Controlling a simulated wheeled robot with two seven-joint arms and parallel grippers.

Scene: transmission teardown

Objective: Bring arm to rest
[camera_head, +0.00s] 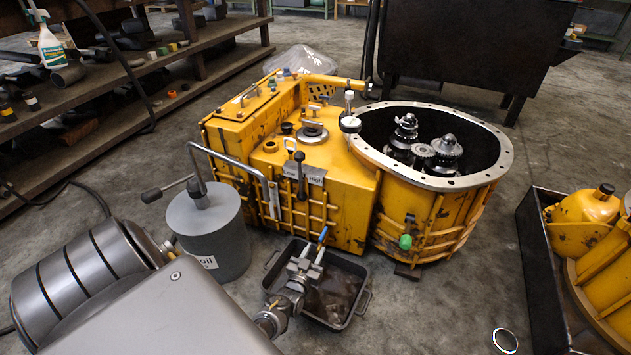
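A small blue-tipped handle (323,236) shows just beyond the fingertips. I cannot tell whether the fingers touch it or how far apart they are. The yellow transmission housing (335,210) stands behind the tray, with its round bell end open and gears (437,150) inside. My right gripper is out of view.
A grey oil can (218,240) with a pump handle stands close to my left arm. A black bin (540,285) with yellow parts is at the right, and a metal ring (505,340) lies on the floor. Shelves (110,95) line the left. Floor right of the tray is clear.

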